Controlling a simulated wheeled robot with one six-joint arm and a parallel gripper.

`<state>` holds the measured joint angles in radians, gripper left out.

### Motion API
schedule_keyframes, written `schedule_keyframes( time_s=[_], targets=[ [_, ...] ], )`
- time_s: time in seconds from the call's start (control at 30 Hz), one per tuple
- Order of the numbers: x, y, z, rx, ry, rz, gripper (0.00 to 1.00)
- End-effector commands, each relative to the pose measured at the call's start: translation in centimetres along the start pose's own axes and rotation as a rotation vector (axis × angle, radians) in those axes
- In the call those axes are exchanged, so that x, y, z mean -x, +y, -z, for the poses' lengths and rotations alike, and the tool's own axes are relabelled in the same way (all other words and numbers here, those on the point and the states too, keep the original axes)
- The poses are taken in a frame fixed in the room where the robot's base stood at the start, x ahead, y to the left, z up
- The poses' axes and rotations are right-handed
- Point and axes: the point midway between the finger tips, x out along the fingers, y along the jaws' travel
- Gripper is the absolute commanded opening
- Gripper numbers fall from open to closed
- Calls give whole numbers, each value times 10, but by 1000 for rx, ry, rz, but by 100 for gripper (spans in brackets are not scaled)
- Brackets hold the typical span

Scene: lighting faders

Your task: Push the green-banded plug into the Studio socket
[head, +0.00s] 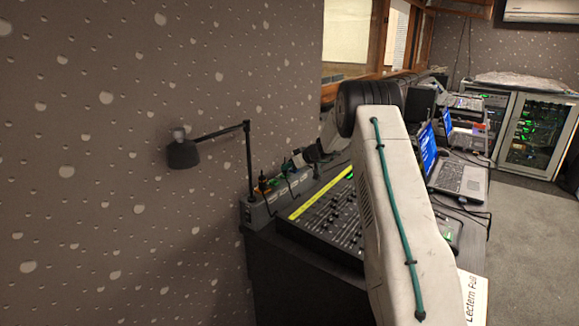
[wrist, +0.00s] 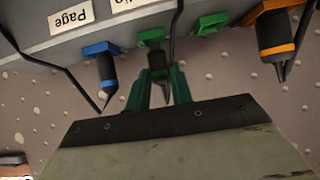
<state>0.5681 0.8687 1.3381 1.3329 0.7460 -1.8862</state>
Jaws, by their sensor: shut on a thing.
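My gripper (wrist: 165,80) has green fingers and is shut on the green-banded plug (wrist: 157,60), whose dark body shows between the fingertips. The plug's green end (wrist: 151,38) meets the edge of the grey socket strip (wrist: 190,18), by a cut-off label ending in "dio" (wrist: 128,4). I cannot tell how deep the plug sits, and its socket opening is hidden. In the head view the strip (head: 258,212) runs behind the mixing desk, and my arm hides much of that area.
A blue-banded plug (wrist: 104,65) is beside the "Page" label (wrist: 71,17). An orange-banded plug (wrist: 276,38) and a small green block (wrist: 212,22) are to the right. Thin dark cables hang close by. A black lamp (head: 183,152) stands near the mixing desk (head: 325,212).

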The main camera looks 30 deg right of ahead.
Motion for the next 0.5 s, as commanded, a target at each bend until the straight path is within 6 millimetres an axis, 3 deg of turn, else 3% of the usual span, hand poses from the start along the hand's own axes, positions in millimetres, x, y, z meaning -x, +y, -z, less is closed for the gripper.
schedule_keyframes(
  time_s=[0.5],
  targets=[
    [-5,0,-7,0,-1,0,0]
  ],
)
